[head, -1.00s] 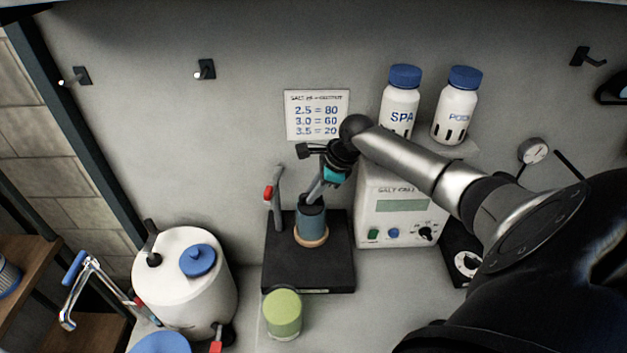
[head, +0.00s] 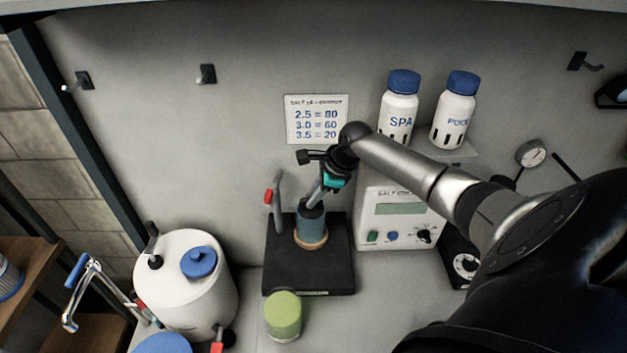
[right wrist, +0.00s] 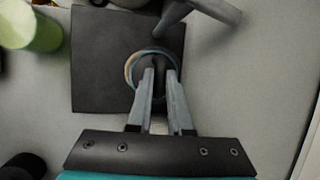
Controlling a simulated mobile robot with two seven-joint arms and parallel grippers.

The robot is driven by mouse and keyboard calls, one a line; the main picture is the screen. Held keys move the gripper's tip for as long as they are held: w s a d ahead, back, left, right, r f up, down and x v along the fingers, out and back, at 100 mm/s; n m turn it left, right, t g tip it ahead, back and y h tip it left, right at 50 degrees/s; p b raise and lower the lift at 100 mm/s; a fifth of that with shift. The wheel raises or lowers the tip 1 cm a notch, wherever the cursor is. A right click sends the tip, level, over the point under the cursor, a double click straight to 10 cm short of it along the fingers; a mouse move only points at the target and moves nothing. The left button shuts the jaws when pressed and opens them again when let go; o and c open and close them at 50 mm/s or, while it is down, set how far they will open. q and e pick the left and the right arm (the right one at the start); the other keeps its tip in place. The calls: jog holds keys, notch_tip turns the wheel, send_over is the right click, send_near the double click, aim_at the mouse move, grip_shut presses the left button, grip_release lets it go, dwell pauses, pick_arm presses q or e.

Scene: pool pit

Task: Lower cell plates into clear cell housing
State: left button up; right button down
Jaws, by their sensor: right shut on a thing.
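The cell housing (head: 311,229) is a bluish cylinder with a tan ring at its foot, standing upright on a black base plate (head: 335,281). A dark cap-like top (head: 312,207), apparently the top of the cell plates, sits at the housing's mouth. My right gripper (head: 317,196) reaches down to it from the upper right and is shut on it. In the right wrist view the fingers (right wrist: 160,72) close over the round housing, hiding most of the held part. How deep the plates sit inside cannot be told. My left gripper is not in view.
A green-lidded jar (head: 284,315) stands in front. A white tank (head: 185,285) stands left, a salt cell control box (head: 397,225) right. Two blue-capped bottles (head: 398,108) sit on a shelf above.

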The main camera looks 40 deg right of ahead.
jog(key=c, duration=0.8)
grip_release()
jog(key=shift+o, duration=0.2)
jog(key=v, duration=1.5)
jog(key=shift+p, duration=0.45)
jog(key=shift+r, duration=0.1)
